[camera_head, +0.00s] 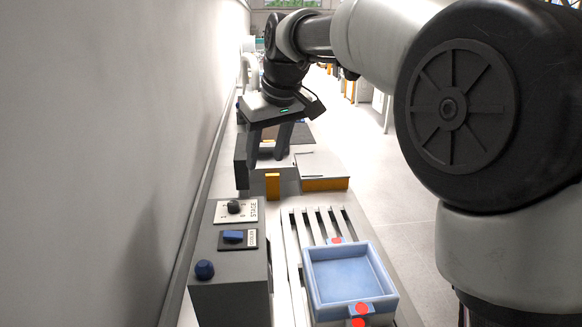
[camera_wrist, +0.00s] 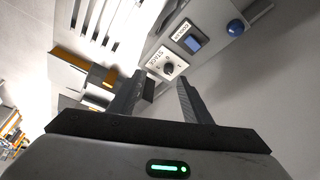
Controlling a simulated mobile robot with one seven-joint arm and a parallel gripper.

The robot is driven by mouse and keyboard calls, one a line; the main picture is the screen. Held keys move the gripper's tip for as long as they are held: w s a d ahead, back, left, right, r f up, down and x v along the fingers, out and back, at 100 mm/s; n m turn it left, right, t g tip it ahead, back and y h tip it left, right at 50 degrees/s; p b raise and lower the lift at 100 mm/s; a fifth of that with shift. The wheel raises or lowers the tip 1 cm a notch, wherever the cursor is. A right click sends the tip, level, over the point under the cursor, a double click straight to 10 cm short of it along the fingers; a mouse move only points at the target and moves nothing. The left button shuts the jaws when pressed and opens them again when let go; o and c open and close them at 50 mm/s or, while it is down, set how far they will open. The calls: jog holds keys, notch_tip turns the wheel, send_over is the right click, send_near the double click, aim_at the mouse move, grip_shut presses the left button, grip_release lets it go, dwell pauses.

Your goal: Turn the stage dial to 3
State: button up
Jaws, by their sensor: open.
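The stage dial (camera_head: 234,207) is a small dark knob on a white plate marked STAGE, on top of the grey control box (camera_head: 229,266) at the lower left. In the wrist view the dial (camera_wrist: 169,67) shows beyond my fingertips, roughly between them. My gripper (camera_head: 270,155) is open and empty, farther along the bench than the dial and above it. In the wrist view the two fingers of my gripper (camera_wrist: 160,80) are spread apart and do not appear to touch the dial. The dial's exact setting is too small to read.
A blue switch (camera_head: 233,236) and a round blue knob (camera_head: 204,270) sit on the same box. A light blue tray (camera_head: 312,285) stands on the slotted conveyor to the right. An orange-edged block (camera_head: 323,184) lies behind it. The wall (camera_head: 110,150) runs close on the left.

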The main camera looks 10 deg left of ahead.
jog(key=n, duration=0.1)
send_near(233, 203)
jog(key=shift+y, duration=0.3)
jog(key=x, duration=0.4)
jog(key=p+x, duration=0.1)
jog(key=x, duration=0.3)
jog(key=shift+w+d+f, duration=0.1)
jog(key=shift+d+f, duration=0.05)
jog(key=shift+f, duration=0.15)
jog(key=c, duration=1)
jog(key=shift+g, duration=0.3)
jog(key=shift+c, duration=0.2)
